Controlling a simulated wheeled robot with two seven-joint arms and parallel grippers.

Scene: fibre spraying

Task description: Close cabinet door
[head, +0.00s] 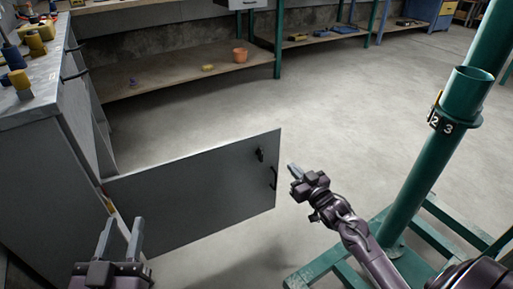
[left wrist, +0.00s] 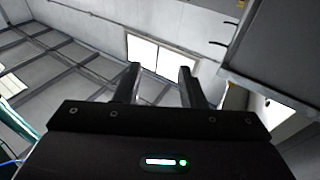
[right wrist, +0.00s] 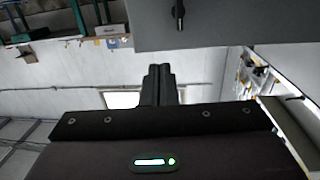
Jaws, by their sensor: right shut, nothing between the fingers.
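A grey cabinet (head: 58,165) stands at the left in the head view. Its flat grey door (head: 200,185) stands wide open, reaching out to the right over the floor, with a dark handle (head: 273,178) near its free edge. My right gripper (head: 292,169) is shut and empty, just right of the door's free edge, apart from it as far as I can tell. The door also shows at the top of the right wrist view (right wrist: 215,22). My left gripper (head: 122,236) is open and empty at the bottom left, in front of the door near its hinge side.
A green post (head: 420,165) on a green base frame (head: 330,268) stands at the right, near my right arm. Bottles and spools (head: 36,44) stand on the cabinet top. A low shelf (head: 170,78) holds an orange pot (head: 240,55). The floor beyond the door is clear.

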